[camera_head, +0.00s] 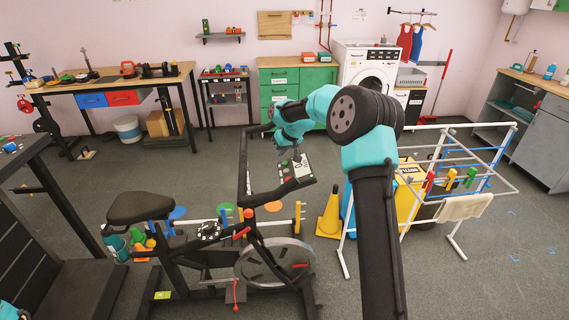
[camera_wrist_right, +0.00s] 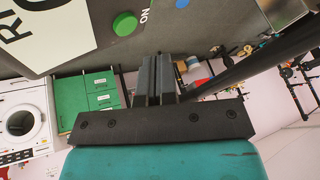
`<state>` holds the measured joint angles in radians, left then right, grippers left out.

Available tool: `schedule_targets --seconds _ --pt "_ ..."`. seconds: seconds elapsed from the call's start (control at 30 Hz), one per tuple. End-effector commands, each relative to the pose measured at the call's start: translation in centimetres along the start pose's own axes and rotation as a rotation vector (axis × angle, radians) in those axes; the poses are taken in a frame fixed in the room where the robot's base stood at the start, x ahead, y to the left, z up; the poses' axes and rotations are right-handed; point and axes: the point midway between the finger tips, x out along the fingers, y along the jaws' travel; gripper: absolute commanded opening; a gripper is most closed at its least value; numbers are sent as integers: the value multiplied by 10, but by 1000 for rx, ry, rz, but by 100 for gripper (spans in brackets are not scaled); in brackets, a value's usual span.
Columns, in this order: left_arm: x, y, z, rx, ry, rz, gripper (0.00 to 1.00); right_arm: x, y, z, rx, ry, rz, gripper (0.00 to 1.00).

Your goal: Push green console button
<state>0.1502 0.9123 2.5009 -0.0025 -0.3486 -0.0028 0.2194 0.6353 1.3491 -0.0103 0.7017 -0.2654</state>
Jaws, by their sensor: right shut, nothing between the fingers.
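The console (camera_head: 308,181) is a dark panel on the exercise bike, with a pale label or screen on its face. The round green button (camera_wrist_right: 125,23) sits beside that label, near the text "ON". My right gripper (camera_wrist_right: 158,62) is shut and empty. Its fingertips are close to the console's edge, below and right of the green button, apart from the button. In the head view my right gripper (camera_head: 297,156) is small, just above the console.
The bike's seat (camera_head: 140,207) and handlebar (camera_head: 265,197) are nearby. A yellow cone (camera_head: 330,215) and a drying rack (camera_head: 455,160) stand right of the bike. Workbenches and a washing machine (camera_head: 368,68) line the back wall.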

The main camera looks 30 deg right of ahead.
Motion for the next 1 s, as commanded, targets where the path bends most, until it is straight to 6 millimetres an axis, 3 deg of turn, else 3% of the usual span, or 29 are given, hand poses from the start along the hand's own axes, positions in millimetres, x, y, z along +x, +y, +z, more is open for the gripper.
schedule_targets --seconds 0.5,1.0 --pt "0 0 0 0 0 0 0 -27 -20 -20 -1 1 0 0" --pt "0 0 0 0 0 0 0 -28 -21 -20 0 0 0 0"
